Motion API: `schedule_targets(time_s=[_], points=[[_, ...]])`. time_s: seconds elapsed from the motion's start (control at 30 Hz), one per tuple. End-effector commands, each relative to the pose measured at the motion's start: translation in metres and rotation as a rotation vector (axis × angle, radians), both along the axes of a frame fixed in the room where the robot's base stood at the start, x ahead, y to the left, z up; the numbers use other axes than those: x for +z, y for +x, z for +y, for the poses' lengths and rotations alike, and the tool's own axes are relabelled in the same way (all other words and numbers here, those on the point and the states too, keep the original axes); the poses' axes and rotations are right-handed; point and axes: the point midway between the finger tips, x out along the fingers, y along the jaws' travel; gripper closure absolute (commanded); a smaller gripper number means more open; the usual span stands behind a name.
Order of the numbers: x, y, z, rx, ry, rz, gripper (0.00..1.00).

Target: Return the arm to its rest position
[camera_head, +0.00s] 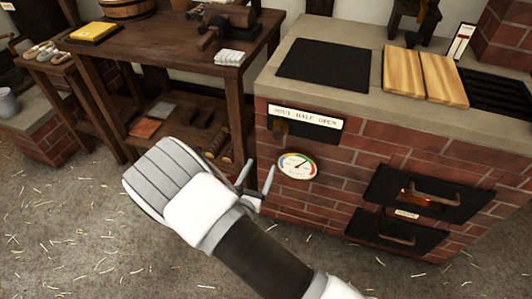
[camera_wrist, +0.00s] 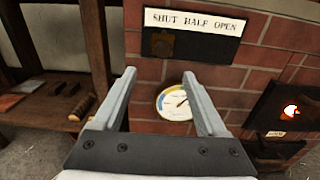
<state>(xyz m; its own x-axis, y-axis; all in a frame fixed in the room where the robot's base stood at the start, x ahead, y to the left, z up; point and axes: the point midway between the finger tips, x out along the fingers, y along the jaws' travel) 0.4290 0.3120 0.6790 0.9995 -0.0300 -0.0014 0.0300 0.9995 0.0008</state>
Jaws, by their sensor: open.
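My arm reaches up from the bottom of the head view, and my gripper (camera_head: 258,180) is at its end, in front of the brick stove (camera_head: 340,165). In the wrist view my gripper (camera_wrist: 160,85) shows two grey fingers spread apart with nothing between them. Beyond the fingers are the stove's brick front, a round dial gauge (camera_wrist: 174,103) and a sign reading "SHUT HALF OPEN" (camera_wrist: 195,21). I cannot tell the exact gap between the fingertips and the bricks.
A wooden workbench (camera_head: 180,45) stands left of the stove, with a yellow block (camera_head: 95,32) and a white stack (camera_head: 229,58) on it. Wooden boards (camera_head: 425,75) and a black plate (camera_head: 323,65) lie on the stove top. The straw-strewn floor (camera_head: 60,230) is open at front left.

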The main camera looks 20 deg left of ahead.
Motion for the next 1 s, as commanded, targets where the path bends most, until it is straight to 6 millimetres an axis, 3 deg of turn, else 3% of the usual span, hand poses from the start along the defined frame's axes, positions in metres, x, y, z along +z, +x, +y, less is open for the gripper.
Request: schedule_targets(time_s=[0.2, 0.77, 0.87, 1.0], points=[[0.0, -0.016, 0.001, 0.001, 0.001, 0.0, 0.25], [0.001, -0.016, -0.001, -0.006, 0.004, 0.0, 0.25], [0.013, -0.009, -0.011, -0.057, 0.031, -0.001, 0.25], [0.048, 0.009, -0.049, -0.235, 0.129, 0.002, 0.25]])
